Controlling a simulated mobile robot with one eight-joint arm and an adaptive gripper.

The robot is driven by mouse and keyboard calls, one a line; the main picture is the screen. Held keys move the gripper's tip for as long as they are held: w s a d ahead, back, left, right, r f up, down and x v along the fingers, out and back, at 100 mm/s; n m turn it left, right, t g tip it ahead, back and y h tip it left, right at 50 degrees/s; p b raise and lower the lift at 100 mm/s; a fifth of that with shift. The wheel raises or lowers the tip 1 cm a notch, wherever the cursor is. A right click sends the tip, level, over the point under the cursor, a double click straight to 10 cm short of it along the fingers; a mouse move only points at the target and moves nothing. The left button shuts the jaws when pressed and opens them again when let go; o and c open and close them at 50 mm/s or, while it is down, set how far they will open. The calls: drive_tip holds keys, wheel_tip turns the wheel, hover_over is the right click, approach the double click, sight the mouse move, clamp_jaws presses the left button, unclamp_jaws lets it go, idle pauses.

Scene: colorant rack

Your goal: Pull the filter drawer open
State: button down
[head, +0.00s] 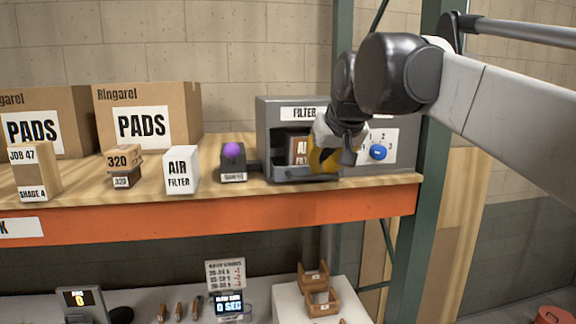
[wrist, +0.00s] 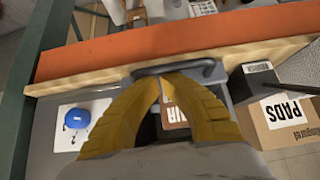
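The grey filter unit (head: 265,115) stands on the shelf at right, with a "FILTER" label above a dark opening. A brown filter box (head: 299,150) shows inside, partly hidden by my gripper. The drawer's low grey front and handle (head: 290,179) lie at the unit's bottom near the shelf edge. My gripper's yellow fingers (head: 325,160) are in front of the opening's right side. In the wrist view the fingertips (wrist: 164,76) meet at the grey handle bar (wrist: 205,66). Whether they touch or hook it I cannot tell.
A blue knob (head: 378,152) is on the unit's right panel. A dark block with a purple ball (head: 233,152) stands left of the unit, beside a white air filter box (head: 181,170). A green post (head: 412,225) rises at right. The orange beam (head: 200,221) edges the shelf.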

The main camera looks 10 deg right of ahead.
drive_tip(key=s, duration=1)
drive_tip(key=shift+s+r, duration=0.1)
drive_tip(key=shift+r, duration=0.05)
